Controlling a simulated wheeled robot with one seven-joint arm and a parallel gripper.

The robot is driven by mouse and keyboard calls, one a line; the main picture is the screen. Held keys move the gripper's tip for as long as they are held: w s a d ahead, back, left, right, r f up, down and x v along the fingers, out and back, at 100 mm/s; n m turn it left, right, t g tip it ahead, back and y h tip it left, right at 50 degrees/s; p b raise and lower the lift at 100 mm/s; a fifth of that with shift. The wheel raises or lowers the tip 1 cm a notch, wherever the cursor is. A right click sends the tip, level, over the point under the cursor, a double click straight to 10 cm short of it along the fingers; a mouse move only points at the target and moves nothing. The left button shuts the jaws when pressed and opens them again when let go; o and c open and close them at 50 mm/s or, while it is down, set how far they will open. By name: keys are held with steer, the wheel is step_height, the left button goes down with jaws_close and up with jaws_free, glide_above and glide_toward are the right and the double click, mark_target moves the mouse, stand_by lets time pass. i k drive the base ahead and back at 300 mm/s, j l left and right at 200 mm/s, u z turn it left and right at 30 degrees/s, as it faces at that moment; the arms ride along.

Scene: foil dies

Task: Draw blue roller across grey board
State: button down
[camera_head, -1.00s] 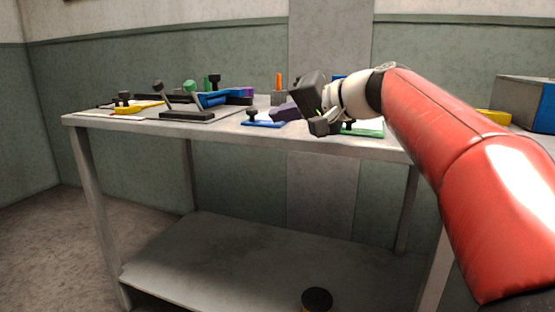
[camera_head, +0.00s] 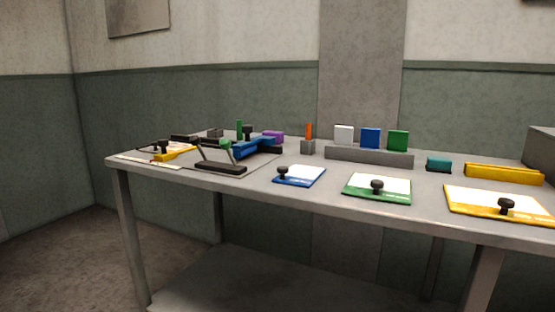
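A long blue piece (camera_head: 254,147), which looks like the blue roller, lies at the back left of the table among dark parts. A flat grey board (camera_head: 258,166) lies on the tabletop under and around that group, and its outline is hard to make out.
Blue (camera_head: 309,175), green (camera_head: 392,187) and yellow (camera_head: 487,199) framed cards with black knobs line the front edge. A grey rack (camera_head: 369,156) holds white, blue and green blocks behind them. A yellow bar (camera_head: 502,174) lies at right.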

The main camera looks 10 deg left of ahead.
mark_target(242, 149)
steer(key=i+j+z, duration=0.1)
steer(key=j, duration=0.35)
steer(key=i+j+z, duration=0.1)
steer(key=j, duration=0.35)
steer(key=i+j+z, duration=0.1)
steer(key=i+j, duration=0.15)
steer(key=j, duration=0.25)
steer(key=i+j+z, duration=0.15)
steer(key=j, duration=0.3)
steer(key=j+z, duration=0.1)
steer(key=j, duration=0.4)
steer(key=i, duration=0.05)
